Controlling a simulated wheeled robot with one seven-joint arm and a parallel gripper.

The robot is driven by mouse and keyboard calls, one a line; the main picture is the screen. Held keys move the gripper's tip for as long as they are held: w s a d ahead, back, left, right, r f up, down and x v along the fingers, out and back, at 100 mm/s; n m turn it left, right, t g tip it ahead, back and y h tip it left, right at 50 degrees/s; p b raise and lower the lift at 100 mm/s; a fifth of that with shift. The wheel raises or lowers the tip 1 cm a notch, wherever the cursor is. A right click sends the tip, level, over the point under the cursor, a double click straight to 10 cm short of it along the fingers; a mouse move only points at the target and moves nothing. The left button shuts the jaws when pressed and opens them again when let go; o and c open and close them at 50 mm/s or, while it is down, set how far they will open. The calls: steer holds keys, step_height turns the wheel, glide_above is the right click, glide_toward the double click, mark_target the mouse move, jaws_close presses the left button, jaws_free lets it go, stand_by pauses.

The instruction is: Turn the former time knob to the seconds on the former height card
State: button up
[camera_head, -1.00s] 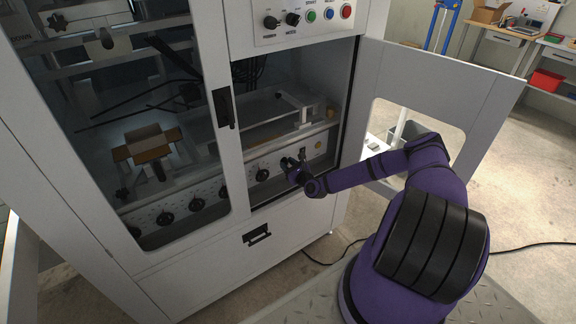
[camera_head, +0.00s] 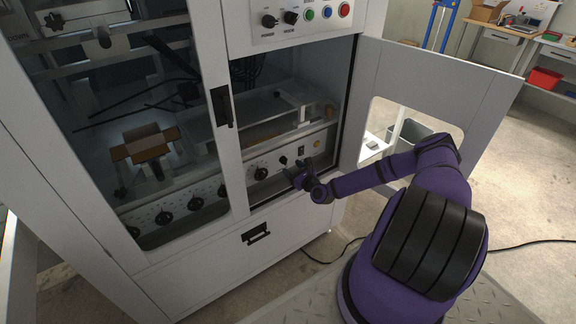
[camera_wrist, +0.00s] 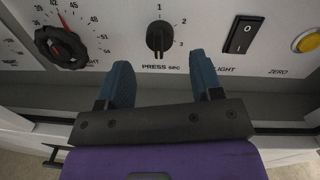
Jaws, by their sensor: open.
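My gripper (camera_head: 292,174) is open and empty, a little in front of the lower control panel. In the wrist view its blue fingers (camera_wrist: 160,80) lie below a black knob (camera_wrist: 160,37) labelled PRESS SEC, apart from it. The same small knob shows in the head view (camera_head: 283,160). To its left is a larger black dial knob (camera_wrist: 61,47) with a red pointer and a scale in the 40s and 50s; its label is partly hidden. I see no readable former height card.
A black rocker switch (camera_wrist: 240,35) and a yellow button (camera_wrist: 306,40) labelled ZERO are right of the knob. More dial knobs (camera_head: 196,204) sit behind the left door's glass. The open right door (camera_head: 480,90) stands beside my arm. A ledge runs below the panel.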

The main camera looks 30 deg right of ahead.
steer(key=s, duration=0.6)
steer(key=shift+s+d, duration=0.25)
